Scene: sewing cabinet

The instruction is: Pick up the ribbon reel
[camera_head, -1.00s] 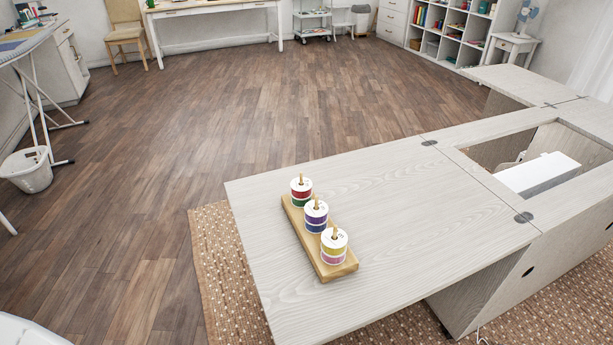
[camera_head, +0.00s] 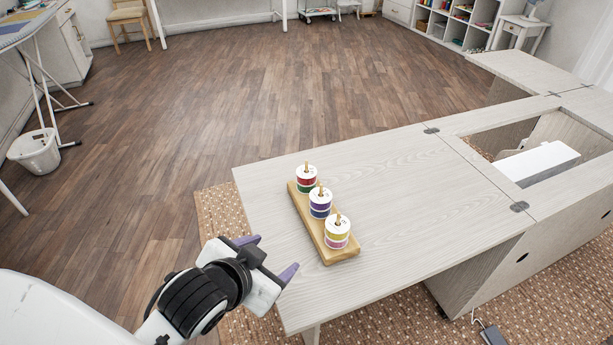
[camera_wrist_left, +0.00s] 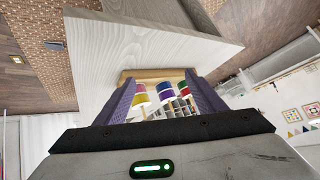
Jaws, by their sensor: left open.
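Several ribbon reels stand stacked on the pegs of a wooden stand (camera_head: 312,231) on the pale wood cabinet leaf. The far peg holds a red and green stack (camera_head: 306,180), the middle one purple and blue (camera_head: 320,203), the near one yellow and pink (camera_head: 337,233). My left gripper (camera_head: 270,257) is open and empty at the leaf's near left edge, left of the stand and apart from it. In the left wrist view the stand and reels show between the open purple fingers (camera_wrist_left: 165,103). My right gripper is not in view.
The cabinet leaf (camera_head: 400,185) is clear right of the stand. An opening further right holds a white block-like object (camera_head: 537,163). A white waste bin (camera_head: 36,152) and an ironing board stand on the floor at left. A woven rug (camera_head: 215,215) lies under the cabinet.

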